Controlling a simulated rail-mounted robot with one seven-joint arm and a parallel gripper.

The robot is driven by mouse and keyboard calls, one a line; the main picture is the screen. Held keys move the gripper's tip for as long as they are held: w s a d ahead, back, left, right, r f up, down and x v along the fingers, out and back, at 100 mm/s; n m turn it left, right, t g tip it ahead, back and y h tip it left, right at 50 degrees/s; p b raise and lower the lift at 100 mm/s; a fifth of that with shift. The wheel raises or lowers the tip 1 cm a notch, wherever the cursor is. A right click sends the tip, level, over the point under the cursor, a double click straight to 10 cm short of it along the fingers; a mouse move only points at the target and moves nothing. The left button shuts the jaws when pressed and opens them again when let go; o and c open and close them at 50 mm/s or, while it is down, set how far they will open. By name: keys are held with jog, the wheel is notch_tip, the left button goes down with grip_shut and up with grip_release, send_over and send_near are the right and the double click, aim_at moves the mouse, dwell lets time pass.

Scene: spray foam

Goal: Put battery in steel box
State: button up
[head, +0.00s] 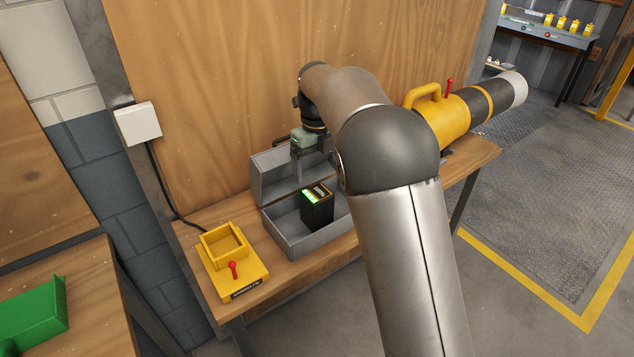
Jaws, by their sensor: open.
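The battery (317,206) is a black block with a lit green strip on its top. It stands upright inside the open grey steel box (289,237), near the middle of its tray. The box's lid (272,174) is raised at the back. My gripper (306,153) is above and behind the battery, near the lid, and apart from the battery. It is open, with nothing seen in it; its fingertips are small and partly hard to make out. My arm hides the right end of the box.
A yellow charger-like base (232,277) with an empty square socket and a red lever stands left of the box. A yellow and black cylindrical device (455,112) lies on the table's right end. A wooden wall (220,90) rises close behind the table.

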notch_tip(320, 180, up, 5)
jog(key=s+d+n, duration=1.2)
jog(key=s+n, duration=0.1)
jog(key=s, duration=0.1)
jog(key=s+d+f+n, duration=0.2)
jog(key=s+f+n, duration=0.2)
jog(key=s+n, duration=0.4)
jog(key=s+d+f+n, duration=0.3)
jog(key=s+n, duration=0.4)
jog(key=s, duration=0.6)
jog(key=shift+d+f+n+t, duration=0.15)
jog(key=shift+f+n+t, duration=0.2)
jog(key=shift+f, duration=0.4)
